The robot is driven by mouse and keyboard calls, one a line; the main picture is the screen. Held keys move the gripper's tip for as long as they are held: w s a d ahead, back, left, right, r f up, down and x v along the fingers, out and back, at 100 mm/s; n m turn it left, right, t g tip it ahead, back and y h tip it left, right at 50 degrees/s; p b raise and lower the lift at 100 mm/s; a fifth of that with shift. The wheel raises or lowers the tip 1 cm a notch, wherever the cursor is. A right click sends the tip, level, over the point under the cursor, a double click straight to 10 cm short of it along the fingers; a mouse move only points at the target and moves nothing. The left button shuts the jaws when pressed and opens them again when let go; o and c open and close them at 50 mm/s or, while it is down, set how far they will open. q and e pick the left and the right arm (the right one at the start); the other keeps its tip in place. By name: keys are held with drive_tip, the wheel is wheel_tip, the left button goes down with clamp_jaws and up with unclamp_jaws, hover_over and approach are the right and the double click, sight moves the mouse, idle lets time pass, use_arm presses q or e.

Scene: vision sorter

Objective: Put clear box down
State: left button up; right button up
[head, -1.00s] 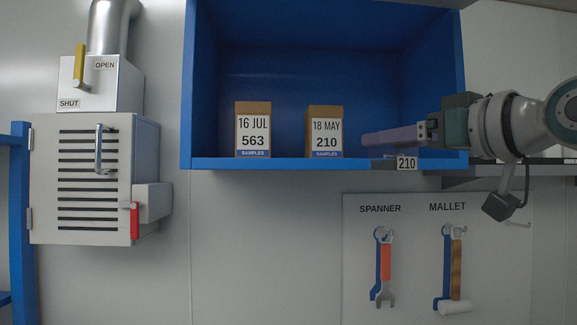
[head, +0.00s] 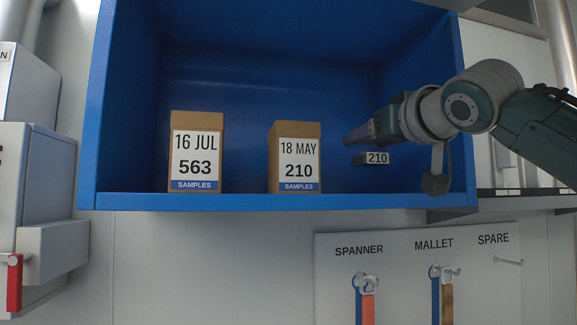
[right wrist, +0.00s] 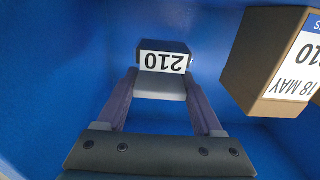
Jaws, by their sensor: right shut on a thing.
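My right gripper (head: 356,138) reaches into the blue shelf compartment from the right. It is shut on a small box with a white 210 label (head: 377,158). In the right wrist view the box (right wrist: 163,61) sits between the purple fingertips of the gripper (right wrist: 161,82), label upside down in the picture. The box looks grey and dark; I cannot tell if it is clear. It appears to be above the shelf floor, right of the brown 18 MAY 210 carton (head: 297,132) and apart from it. My left gripper is out of view.
A brown 16 JUL 563 carton (head: 196,120) stands further left in the blue shelf (head: 130,202). The shelf's right wall (head: 466,120) is close to my right arm. Below is a tool board (head: 400,245) with a spanner and mallet. A grey cabinet is at left.

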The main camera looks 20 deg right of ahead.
sight(375, 165)
wheel_tip(375, 165, down, 4)
drive_tip(key=shift+f+p, duration=0.25)
drive_tip(key=shift+p, duration=0.3)
drive_tip(key=o, duration=1.4)
drive_tip(key=shift+c, duration=0.2)
drive_tip(key=shift+s+f+b, duration=0.1)
drive_tip(key=shift+s+b, duration=0.3)
drive_tip(key=shift+s, duration=0.1)
drive_tip(key=s+b, duration=0.4)
drive_tip(key=s, duration=0.7)
drive_tip(key=shift+a+b, duration=0.3)
drive_tip(key=shift+a, duration=0.05)
